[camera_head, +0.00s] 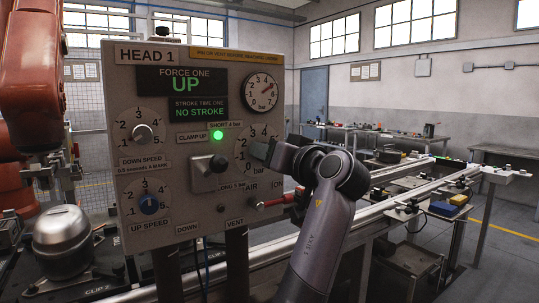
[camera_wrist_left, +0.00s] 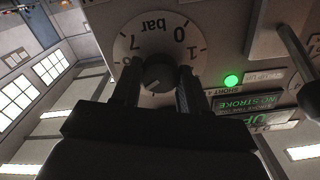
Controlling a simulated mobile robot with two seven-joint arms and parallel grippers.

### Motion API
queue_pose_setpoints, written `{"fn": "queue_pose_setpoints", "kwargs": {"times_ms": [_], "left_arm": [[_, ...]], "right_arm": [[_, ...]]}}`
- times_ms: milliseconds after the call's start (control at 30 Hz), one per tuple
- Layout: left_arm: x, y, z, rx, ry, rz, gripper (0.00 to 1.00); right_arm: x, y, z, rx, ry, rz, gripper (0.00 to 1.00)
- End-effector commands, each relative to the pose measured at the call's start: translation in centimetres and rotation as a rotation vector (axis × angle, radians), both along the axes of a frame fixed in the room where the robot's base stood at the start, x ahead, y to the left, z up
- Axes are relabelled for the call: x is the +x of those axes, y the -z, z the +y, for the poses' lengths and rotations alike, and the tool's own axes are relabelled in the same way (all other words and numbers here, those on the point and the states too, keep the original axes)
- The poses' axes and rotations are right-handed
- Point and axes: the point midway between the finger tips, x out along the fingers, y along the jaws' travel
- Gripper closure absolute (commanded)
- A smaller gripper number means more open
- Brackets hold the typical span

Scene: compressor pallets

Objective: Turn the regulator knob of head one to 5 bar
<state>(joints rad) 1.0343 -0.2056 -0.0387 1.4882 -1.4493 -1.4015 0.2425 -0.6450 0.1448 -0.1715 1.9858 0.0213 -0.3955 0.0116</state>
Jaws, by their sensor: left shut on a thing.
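The HEAD 1 panel (camera_head: 205,215) stands upright in the left half of the head view. Its regulator dial (camera_head: 243,142), with numbers and a bar mark, is at the panel's right side. My left gripper (camera_head: 260,152) reaches it from the right and covers the knob there. The knob's pointer setting cannot be read. My right gripper is not in view.
A pressure gauge (camera_head: 262,92) above the dial has a red needle pointing to upper right. A lever block (camera_head: 209,172), a red-handled air valve (camera_head: 275,201) and a lit green lamp (camera_head: 217,134) are near. A metal dome (camera_head: 62,240) stands at lower left.

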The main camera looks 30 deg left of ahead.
Motion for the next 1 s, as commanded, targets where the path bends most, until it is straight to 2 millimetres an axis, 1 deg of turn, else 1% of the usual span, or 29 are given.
{"fn": "queue_pose_setpoints", "kwargs": {"times_ms": [67,100,133,167,433,533,833,1000], "left_arm": [[0.0,0.1,0.0,-0.002,0.0,0.002,0.87],[0.0,0.1,0.0,-0.002,0.0,0.002,0.47],[0.0,0.1,0.0,-0.002,0.0,0.002,0.37],[0.0,0.1,0.0,-0.002,0.0,0.002,0.31],[0.0,0.0,-0.1,-0.001,0.001,0.001,0.31],[-0.2,0.1,-0.6,-0.001,0.002,0.0,0.31],[-2.0,0.2,-5.0,-0.002,0.003,0.001,0.31],[-2.6,0.1,-6.4,-0.002,0.001,0.002,0.31]], "right_arm": [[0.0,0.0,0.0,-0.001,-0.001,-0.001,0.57],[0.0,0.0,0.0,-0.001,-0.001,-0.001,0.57],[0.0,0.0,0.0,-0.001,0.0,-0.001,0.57],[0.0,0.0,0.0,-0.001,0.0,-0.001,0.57],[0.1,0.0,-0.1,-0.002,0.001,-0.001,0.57],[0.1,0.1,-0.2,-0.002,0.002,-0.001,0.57],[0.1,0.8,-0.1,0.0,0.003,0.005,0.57],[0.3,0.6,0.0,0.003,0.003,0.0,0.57]]}}
